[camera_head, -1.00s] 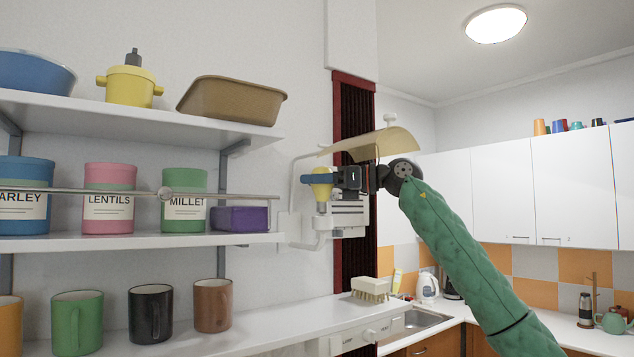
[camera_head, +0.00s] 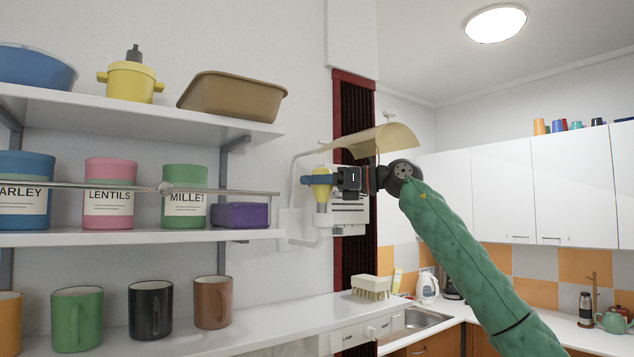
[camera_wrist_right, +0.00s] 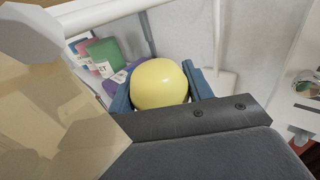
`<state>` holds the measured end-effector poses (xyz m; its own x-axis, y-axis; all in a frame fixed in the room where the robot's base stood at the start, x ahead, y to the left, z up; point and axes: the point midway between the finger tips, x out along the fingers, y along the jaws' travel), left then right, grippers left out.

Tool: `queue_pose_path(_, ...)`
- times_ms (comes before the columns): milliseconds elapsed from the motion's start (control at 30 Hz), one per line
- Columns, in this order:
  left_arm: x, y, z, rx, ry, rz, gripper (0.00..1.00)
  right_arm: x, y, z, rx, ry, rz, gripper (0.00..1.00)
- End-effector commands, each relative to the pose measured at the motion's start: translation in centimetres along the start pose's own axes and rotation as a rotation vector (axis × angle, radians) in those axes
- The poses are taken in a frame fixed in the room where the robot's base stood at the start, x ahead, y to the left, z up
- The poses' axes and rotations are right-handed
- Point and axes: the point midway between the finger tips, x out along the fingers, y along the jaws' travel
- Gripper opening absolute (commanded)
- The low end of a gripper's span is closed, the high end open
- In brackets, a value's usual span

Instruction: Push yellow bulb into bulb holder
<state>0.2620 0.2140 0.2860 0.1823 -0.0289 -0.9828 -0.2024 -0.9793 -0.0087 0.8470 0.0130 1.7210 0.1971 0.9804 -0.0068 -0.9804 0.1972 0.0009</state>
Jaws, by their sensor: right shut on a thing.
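The yellow bulb (camera_head: 321,191) stands upright between the blue fingers of my right gripper (camera_head: 318,180), which is shut on it. In the right wrist view the round yellow top of the bulb (camera_wrist_right: 160,84) shows between the fingers of the same gripper (camera_wrist_right: 160,90). The white bulb holder (camera_head: 322,220) is directly under the bulb, on the wall lamp. The bulb's lower end is at the holder's top, but I cannot tell how deep it sits. My left gripper is not in view.
A cream lamp shade (camera_head: 375,141) hangs just above my right gripper and looms close in the right wrist view (camera_wrist_right: 55,105). Shelves on the left hold canisters, a purple box (camera_head: 240,215) and mugs. A brush (camera_head: 371,287) lies on the counter below.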

Motion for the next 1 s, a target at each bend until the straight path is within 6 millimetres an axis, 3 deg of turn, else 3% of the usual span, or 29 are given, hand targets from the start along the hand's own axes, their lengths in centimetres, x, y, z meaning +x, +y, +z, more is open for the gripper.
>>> queue_pose_path(967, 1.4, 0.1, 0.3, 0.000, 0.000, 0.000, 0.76, 0.0, 0.0, -2.1, 0.000, 0.000, 0.000, 0.28)
queue_pose_path(1000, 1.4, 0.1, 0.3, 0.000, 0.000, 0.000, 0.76, 0.0, 0.0, -1.9, 0.000, 0.000, 0.000, 0.56)
